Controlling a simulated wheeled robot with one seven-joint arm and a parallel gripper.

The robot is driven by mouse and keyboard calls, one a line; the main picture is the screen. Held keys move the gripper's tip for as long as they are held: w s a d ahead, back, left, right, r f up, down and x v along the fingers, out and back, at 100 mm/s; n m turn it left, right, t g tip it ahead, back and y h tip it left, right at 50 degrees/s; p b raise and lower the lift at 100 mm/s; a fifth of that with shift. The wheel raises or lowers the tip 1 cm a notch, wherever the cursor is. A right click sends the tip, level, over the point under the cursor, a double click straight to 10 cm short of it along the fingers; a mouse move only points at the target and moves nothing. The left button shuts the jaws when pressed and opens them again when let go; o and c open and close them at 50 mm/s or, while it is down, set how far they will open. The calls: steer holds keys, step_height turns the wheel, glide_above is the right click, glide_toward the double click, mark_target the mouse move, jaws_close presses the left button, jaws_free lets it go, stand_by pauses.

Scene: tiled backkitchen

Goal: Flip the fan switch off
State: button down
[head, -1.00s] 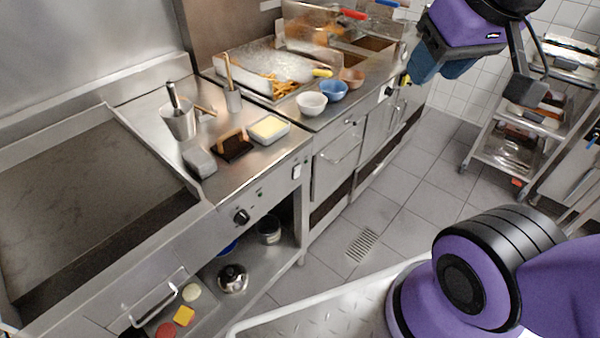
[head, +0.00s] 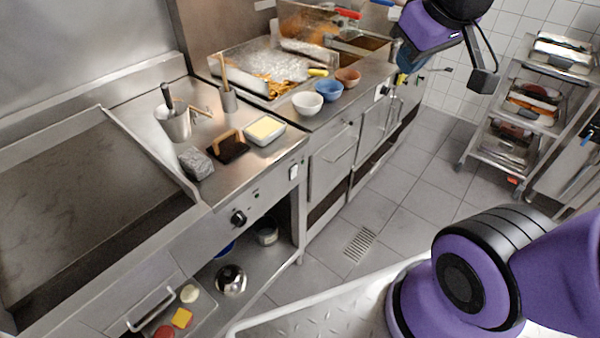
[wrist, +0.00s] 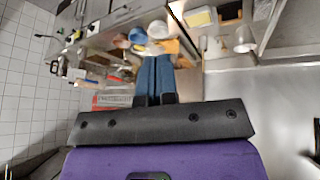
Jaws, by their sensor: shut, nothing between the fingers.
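A small white switch plate (head: 293,172) sits on the front panel of the griddle counter, near its right end. A second light switch plate (head: 381,92) with a dark centre is on the front of the fryer counter, close to my gripper. I cannot tell from labels which one is the fan switch. My gripper (head: 405,62), with blue fingers, is at the top of the head view, over the far front edge of the fryer counter. Its fingers (wrist: 155,68) are together and empty in the wrist view. Whether they touch anything is unclear.
A black knob (head: 239,217) is on the griddle front. A white bowl (head: 307,104), a blue bowl (head: 328,91) and a brown bowl (head: 348,77) stand near the fryer counter's front edge. A shelf rack (head: 530,105) stands right; the tiled floor between is open.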

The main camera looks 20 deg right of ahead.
steer(key=w+d+f+n+t, duration=0.2)
steer(key=w+f+n, duration=0.9)
steer(key=w+f, duration=0.75)
steer(key=a+f+n+y, duration=0.1)
steer(key=f+n, duration=0.4)
steer(key=f, duration=0.6)
steer(key=a+f+n+y, duration=0.2)
steer(key=f+n+y, duration=0.2)
steer(key=f, duration=0.8)
steer(key=shift+s+a+f+n+t, duration=0.15)
steer(key=shift+a+f+n+t, duration=0.15)
steer(key=shift+n, duration=0.6)
glide_toward(294, 173)
steer(key=x, duration=0.6)
steer(key=shift+s+d+f, duration=0.15)
steer(key=shift+d+f, duration=0.1)
steer(key=shift+f, duration=0.05)
steer(key=shift+w+a, duration=0.2)
steer(key=shift+w, duration=0.1)
